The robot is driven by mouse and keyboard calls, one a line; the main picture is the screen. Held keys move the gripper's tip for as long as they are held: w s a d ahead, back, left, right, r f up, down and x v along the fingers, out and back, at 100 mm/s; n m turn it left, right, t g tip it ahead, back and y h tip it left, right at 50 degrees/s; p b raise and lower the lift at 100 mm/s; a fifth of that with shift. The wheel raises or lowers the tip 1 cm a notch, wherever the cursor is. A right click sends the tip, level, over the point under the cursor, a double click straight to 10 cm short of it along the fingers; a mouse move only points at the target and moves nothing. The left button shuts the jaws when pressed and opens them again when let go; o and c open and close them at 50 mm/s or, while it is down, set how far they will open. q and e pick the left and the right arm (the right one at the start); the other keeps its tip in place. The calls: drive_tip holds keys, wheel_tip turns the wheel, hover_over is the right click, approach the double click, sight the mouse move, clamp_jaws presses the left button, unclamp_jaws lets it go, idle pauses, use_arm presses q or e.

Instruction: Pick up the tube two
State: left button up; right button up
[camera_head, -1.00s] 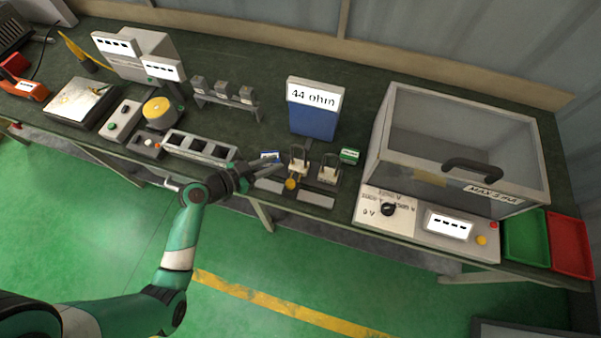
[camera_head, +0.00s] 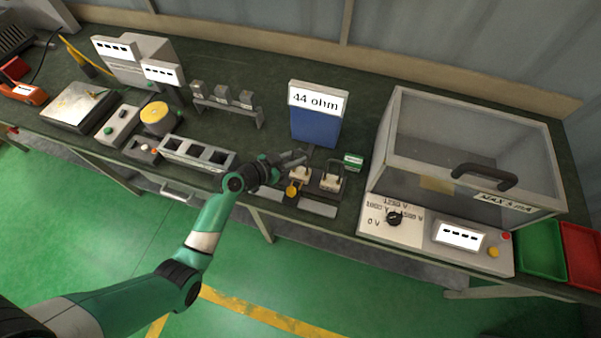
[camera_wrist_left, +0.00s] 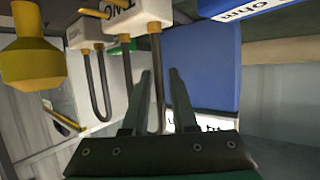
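Two U-shaped metal tubes with white heads stand in a holder, the left tube (camera_head: 299,174) and the right tube (camera_head: 331,182). In the left wrist view, the nearer tube (camera_wrist_left: 158,75) has dark lettering on its head, cut off by the frame edge; I cannot read for certain which is tube two. The farther tube (camera_wrist_left: 104,95) is to its left. My left gripper (camera_head: 297,157) is just behind the left tube's head. In the wrist view my left gripper (camera_wrist_left: 160,72) is open, its fingers near the nearer tube's legs; contact is unclear. My right gripper is out of view.
A blue box (camera_head: 316,127) marked 44 ohm stands close behind the tubes. A yellow knob-like part (camera_head: 292,189) is in front, and a small green box (camera_head: 353,161) is to the right. A large clear-sided case (camera_head: 467,146) limits room on the right.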

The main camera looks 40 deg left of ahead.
use_arm(q)
drive_tip(key=shift+w+d+f, duration=0.1)
drive_tip(key=shift+w+f, duration=0.25)
drive_tip(key=shift+w, duration=0.3)
drive_tip(key=shift+c, duration=0.2)
clamp_jaws()
idle(0.8)
